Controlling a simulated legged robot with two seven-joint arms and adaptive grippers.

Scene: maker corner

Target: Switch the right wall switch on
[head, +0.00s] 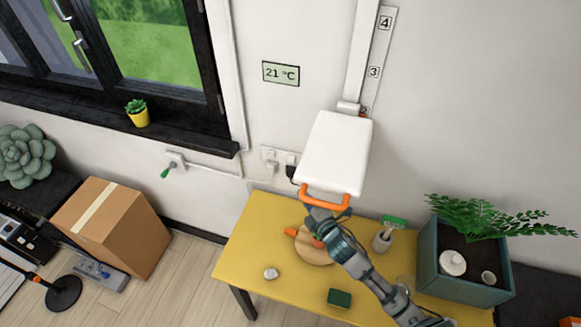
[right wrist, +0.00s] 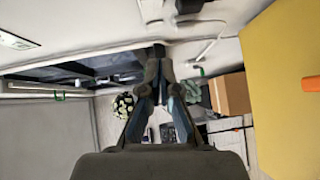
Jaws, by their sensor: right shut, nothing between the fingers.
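Two small white wall switches sit on the wall left of the white panel: a left one (head: 268,153) and the right wall switch (head: 290,158). Their on or off state is too small to tell. My right gripper (head: 291,173) is mostly hidden by the white panel; only a dark tip seems to show just below the right switch. In the right wrist view my right gripper (right wrist: 160,56) is shut and empty, its fingers pointing towards the wall. Pale wall fittings (right wrist: 187,7) lie just beyond the fingertips there; contact cannot be told. My left gripper is not in view.
A white panel (head: 335,150) with an orange handle (head: 326,197) hangs over my right forearm on a numbered rail (head: 376,55). A yellow table (head: 255,235) holds a round board (head: 313,250), a brush cup (head: 382,241) and a planter (head: 462,280). A green-handled fitting (head: 170,166) is left.

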